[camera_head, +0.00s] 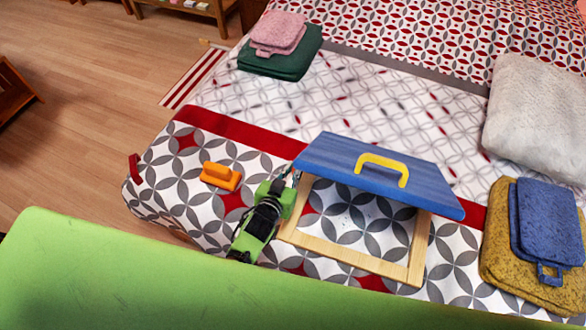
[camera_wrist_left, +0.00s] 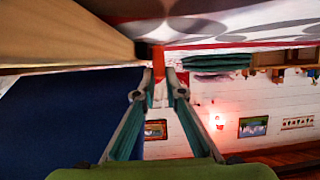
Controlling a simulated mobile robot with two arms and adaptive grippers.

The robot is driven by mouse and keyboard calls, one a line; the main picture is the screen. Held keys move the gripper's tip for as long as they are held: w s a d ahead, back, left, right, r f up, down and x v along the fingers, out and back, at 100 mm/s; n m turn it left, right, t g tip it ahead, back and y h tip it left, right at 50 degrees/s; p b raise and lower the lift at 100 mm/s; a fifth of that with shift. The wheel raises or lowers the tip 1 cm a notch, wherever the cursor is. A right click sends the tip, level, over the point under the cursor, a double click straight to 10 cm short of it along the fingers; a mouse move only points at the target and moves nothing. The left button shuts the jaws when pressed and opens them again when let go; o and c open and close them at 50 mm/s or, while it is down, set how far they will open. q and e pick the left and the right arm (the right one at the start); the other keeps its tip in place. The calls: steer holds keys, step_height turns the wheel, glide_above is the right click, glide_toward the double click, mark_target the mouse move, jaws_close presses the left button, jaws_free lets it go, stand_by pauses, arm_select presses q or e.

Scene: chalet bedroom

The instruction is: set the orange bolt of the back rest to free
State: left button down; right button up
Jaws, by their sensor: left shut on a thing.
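The back rest is a tilted blue board (camera_head: 375,172) with a yellow handle (camera_head: 383,167), on a light wooden frame (camera_head: 345,260) lying on the bed. My left gripper (camera_head: 290,176) is at the frame's left side, near the board's left edge. In the left wrist view its fingers (camera_wrist_left: 165,78) are closed together on a small orange-red piece (camera_wrist_left: 158,64), which looks like the bolt. The wooden frame (camera_wrist_left: 65,40) and blue board (camera_wrist_left: 65,115) are close beside the fingers there. In the head view the gripper hides the bolt, so its setting cannot be told. My right gripper is out of view.
A separate orange block (camera_head: 220,177) lies on the bed left of the gripper.

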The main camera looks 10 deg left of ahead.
arm_select(q)
steer(key=s, duration=0.1)
steer(key=s+p, duration=0.1)
steer(key=s, duration=0.1)
steer(key=s+p, duration=0.1)
steer(key=shift+s+a+r, duration=0.1)
steer(key=shift+s+a, duration=0.1)
steer(key=shift+a, duration=0.1)
steer(key=shift+s, duration=0.45)
steer(key=c, duration=2.1)
jaws_free()
steer(key=v, duration=1.2)
steer(key=shift+a, duration=0.1)
